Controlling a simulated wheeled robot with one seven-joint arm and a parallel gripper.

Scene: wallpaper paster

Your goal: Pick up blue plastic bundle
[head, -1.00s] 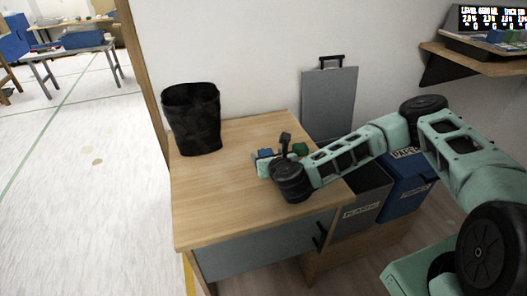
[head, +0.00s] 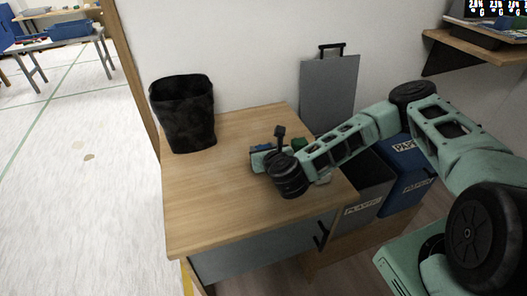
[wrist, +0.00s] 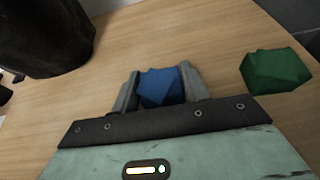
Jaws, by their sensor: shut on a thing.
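The blue plastic bundle (wrist: 161,87) sits between the two fingers of my gripper (wrist: 160,88) in the wrist view, with a finger against each side. My gripper is shut on it. I cannot tell whether the bundle still touches the table top.
A green bundle (wrist: 276,70) lies on the table right of my gripper. A black bin (head: 184,115) stands at the table's back left. A grey bin labelled plastic (head: 362,210) and a blue bin labelled paper (head: 405,178) stand right of the table. The table's front is clear.

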